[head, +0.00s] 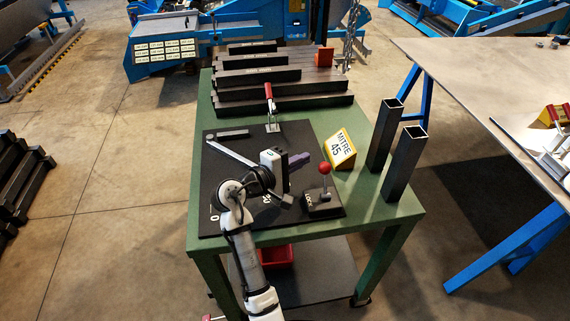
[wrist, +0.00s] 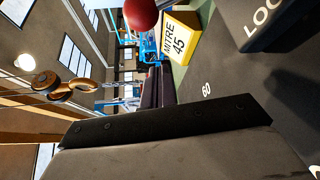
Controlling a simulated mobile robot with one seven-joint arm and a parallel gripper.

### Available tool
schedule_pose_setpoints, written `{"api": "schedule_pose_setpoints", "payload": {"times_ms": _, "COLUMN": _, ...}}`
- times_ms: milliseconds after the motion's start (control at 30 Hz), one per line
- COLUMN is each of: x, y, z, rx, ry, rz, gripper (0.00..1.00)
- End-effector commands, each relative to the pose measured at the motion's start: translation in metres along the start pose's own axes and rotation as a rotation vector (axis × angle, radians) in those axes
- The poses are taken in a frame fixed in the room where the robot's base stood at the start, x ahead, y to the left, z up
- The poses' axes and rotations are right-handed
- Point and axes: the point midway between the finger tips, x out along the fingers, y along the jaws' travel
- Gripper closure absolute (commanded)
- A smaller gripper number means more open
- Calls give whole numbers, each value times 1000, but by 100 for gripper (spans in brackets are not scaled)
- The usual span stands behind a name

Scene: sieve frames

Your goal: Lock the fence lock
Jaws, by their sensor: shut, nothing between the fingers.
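The fence lock is a black block (head: 322,203) marked LOCK at the front right of the black plate, with a lever topped by a red ball (head: 325,168). The lever stands roughly upright in the head view. The red ball (wrist: 141,14) also shows at the top of the wrist view, and the lock block (wrist: 265,22) is at upper right there. My gripper (head: 302,159) is shut and empty, a little left of the red ball and apart from it. Part of the gripper is hidden by my wrist. A light grey fence bar (head: 230,154) lies left of my wrist.
A yellow-edged MITRE 45 sign (head: 340,149) stands close behind the lock. Two upright dark square tubes (head: 404,163) stand at the right of the green table. A red-handled clamp (head: 270,105) and stacked dark bars (head: 285,97) are at the back.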

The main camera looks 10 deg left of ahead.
Motion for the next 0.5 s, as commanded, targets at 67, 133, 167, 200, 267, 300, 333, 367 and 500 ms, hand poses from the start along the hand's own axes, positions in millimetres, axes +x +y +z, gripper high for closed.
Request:
{"api": "schedule_pose_setpoints", "payload": {"times_ms": 67, "x": 18, "y": 2, "z": 1, "rx": -1, "ry": -3, "rz": -2, "gripper": 100}}
{"api": "schedule_pose_setpoints", "payload": {"times_ms": 133, "x": 13, "y": 2, "z": 11, "rx": 0, "ry": 2, "rz": -1, "gripper": 100}}
{"api": "schedule_pose_setpoints", "payload": {"times_ms": 167, "x": 11, "y": 2, "z": 15, "rx": 0, "ry": 2, "rz": -2, "gripper": 100}}
{"api": "schedule_pose_setpoints", "payload": {"times_ms": 200, "x": 9, "y": 2, "z": 20, "rx": 1, "ry": 2, "rz": -1, "gripper": 100}}
{"api": "schedule_pose_setpoints", "payload": {"times_ms": 267, "x": 7, "y": 1, "z": 26, "rx": 0, "ry": 2, "rz": -1, "gripper": 100}}
{"api": "schedule_pose_setpoints", "payload": {"times_ms": 300, "x": 6, "y": 2, "z": 29, "rx": 1, "ry": 2, "rz": 0, "gripper": 100}}
{"api": "schedule_pose_setpoints", "payload": {"times_ms": 333, "x": 5, "y": 1, "z": 31, "rx": 0, "ry": 2, "rz": 0, "gripper": 100}}
{"api": "schedule_pose_setpoints", "payload": {"times_ms": 367, "x": 5, "y": 1, "z": 33, "rx": 0, "ry": 2, "rz": 0, "gripper": 100}}
{"api": "schedule_pose_setpoints", "payload": {"times_ms": 500, "x": 3, "y": 1, "z": 37, "rx": 0, "ry": 2, "rz": 1, "gripper": 100}}
